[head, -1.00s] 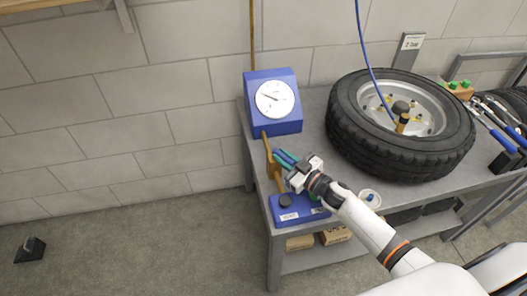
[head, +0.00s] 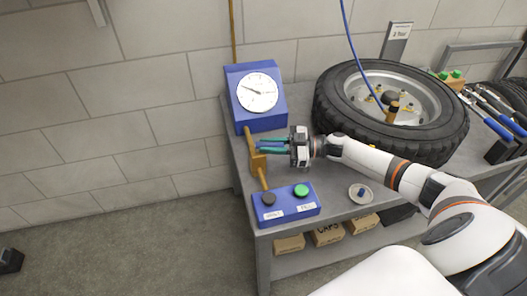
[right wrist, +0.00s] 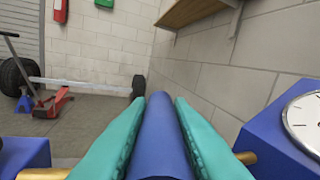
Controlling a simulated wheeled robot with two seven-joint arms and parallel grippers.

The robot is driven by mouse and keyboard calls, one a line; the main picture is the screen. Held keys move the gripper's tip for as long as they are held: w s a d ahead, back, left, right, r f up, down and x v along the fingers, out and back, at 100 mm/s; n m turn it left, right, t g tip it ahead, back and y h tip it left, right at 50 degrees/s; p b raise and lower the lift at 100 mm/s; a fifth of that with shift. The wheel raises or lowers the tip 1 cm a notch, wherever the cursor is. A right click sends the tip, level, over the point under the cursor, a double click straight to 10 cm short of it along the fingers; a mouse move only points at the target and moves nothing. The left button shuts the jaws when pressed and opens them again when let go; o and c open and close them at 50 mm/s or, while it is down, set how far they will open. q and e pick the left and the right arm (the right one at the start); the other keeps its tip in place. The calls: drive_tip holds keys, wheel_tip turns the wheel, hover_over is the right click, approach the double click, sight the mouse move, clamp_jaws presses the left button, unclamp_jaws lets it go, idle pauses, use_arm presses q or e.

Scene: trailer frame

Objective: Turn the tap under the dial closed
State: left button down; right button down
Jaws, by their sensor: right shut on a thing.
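The dial (head: 257,92) is a white round face on a blue box, with a dark needle. Below it a brass pipe runs down to the tap's brass body (head: 258,163). My right gripper (head: 271,146) has its teal fingers closed along both sides of the tap's blue handle. In the right wrist view the blue handle (right wrist: 160,140) lies lengthwise between the fingers, which partly hide it. The handle points right, across the pipe, in the head view. My left gripper is not in view.
A blue button box (head: 285,206) with a black and a green button sits below the tap. A tyre (head: 335,125) lies on the grey bench to the right, with a small round dish (head: 361,194) in front. A block wall (head: 120,100) stands behind.

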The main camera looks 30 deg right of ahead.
sight(270, 143)
drive_tip(key=shift+w+n+g, duration=0.1)
drive_tip(key=shift+n+g, duration=0.2)
drive_tip(key=c, duration=1.3)
unclamp_jaws()
wheel_tip(270, 143, up, 10)
drive_tip(key=shift+p, duration=0.35)
